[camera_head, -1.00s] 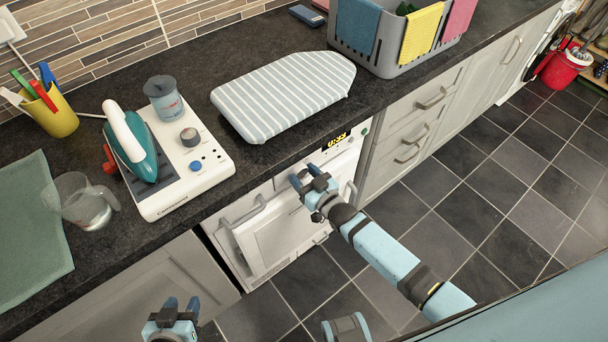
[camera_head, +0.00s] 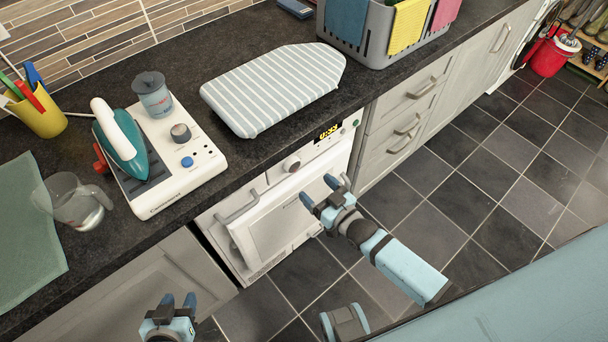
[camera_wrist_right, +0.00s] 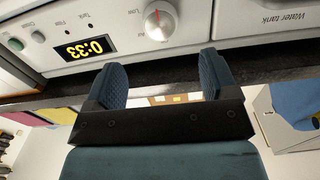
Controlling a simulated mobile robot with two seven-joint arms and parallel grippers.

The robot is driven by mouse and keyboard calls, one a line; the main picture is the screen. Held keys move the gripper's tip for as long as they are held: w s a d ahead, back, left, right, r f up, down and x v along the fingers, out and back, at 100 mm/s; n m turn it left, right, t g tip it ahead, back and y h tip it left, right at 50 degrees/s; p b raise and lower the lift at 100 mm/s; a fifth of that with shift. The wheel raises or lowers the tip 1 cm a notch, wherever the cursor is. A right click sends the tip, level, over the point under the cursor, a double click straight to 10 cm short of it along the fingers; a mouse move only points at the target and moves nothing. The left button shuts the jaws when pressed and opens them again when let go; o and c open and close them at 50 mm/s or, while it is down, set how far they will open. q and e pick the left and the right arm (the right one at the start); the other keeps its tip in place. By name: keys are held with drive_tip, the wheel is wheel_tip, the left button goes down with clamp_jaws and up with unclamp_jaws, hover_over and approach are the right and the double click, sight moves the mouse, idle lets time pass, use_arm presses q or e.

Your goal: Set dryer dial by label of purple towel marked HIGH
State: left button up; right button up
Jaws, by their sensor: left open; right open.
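The dryer dial (camera_head: 291,164) is a round light knob on the white dryer's front panel. It also shows in the right wrist view (camera_wrist_right: 160,21), with a red mark on its face pointing up in that picture. My right gripper (camera_head: 322,191) is open and empty, in front of the dryer and apart from the dial. Its two blue fingers (camera_wrist_right: 162,76) show below the dial in the wrist view. A pinkish-purple towel (camera_head: 445,12) hangs over the grey basket's rim; no label on it is readable. My left gripper (camera_head: 178,302) is open and empty at the bottom left.
A lit display (camera_wrist_right: 85,48) beside the dial reads 0:33. The dryer door (camera_head: 282,222) is below the panel. The worktop edge overhangs it. A grey basket (camera_head: 365,50) holds blue and yellow towels too. An iron (camera_head: 122,145) and striped board (camera_head: 275,85) stand on the worktop.

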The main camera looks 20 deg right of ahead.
drive_tip(key=v, duration=0.5)
idle(0.5)
